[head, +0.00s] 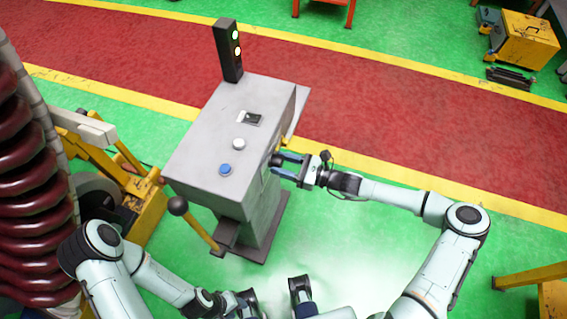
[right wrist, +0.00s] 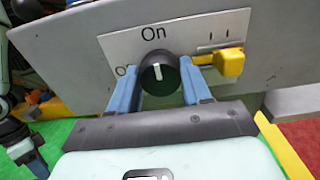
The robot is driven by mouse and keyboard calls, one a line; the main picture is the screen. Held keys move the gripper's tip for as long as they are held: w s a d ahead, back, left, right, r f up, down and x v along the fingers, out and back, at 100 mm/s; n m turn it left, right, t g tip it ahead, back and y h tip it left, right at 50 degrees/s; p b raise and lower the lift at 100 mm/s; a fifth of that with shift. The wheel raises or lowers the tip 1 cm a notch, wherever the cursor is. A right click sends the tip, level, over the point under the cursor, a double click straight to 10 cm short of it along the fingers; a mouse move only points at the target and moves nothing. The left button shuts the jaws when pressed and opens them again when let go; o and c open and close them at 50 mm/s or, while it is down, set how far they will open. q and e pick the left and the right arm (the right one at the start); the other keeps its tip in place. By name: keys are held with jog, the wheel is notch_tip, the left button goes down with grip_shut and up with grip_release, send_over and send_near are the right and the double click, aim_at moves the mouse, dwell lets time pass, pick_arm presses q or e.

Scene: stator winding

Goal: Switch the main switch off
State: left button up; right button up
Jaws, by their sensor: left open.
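The main switch is a black round knob (right wrist: 159,73) with a white mark, on a pale plate on the side of the grey control cabinet (head: 222,125). The mark points up toward the word "On"; another label at its left is mostly hidden by a finger. My right gripper (right wrist: 160,88) has its two blue fingers on either side of the knob. I cannot tell whether they press on it. The right gripper (head: 289,165) also shows at the cabinet's right side in the head view, where the knob is hidden. My left gripper (head: 247,298) is open, low in the head view, away from the cabinet.
A yellow lever (right wrist: 230,62) sits right of the knob, close to the right finger. The cabinet top has a blue button (head: 226,169) and a white button (head: 239,144). A signal tower (head: 228,50) shows lit lamps. A ball-ended lever (head: 178,206) stands at the cabinet's front left.

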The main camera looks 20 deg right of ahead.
jog(key=c, duration=0.4)
jog(key=n+p, duration=0.1)
jog(key=n, duration=0.2)
jog(key=shift+n, duration=0.4)
jog(key=n, duration=0.4)
jog(key=shift+n+p, duration=0.3)
jog(key=shift+p, duration=0.05)
jog(key=n, duration=0.2)
jog(key=shift+f+n, duration=0.1)
jog(key=shift+n, duration=0.2)
jog(key=shift+s+n+b, duration=0.1)
jog(key=shift+n+b, duration=1.25)
jog(key=shift+n, duration=2.15)
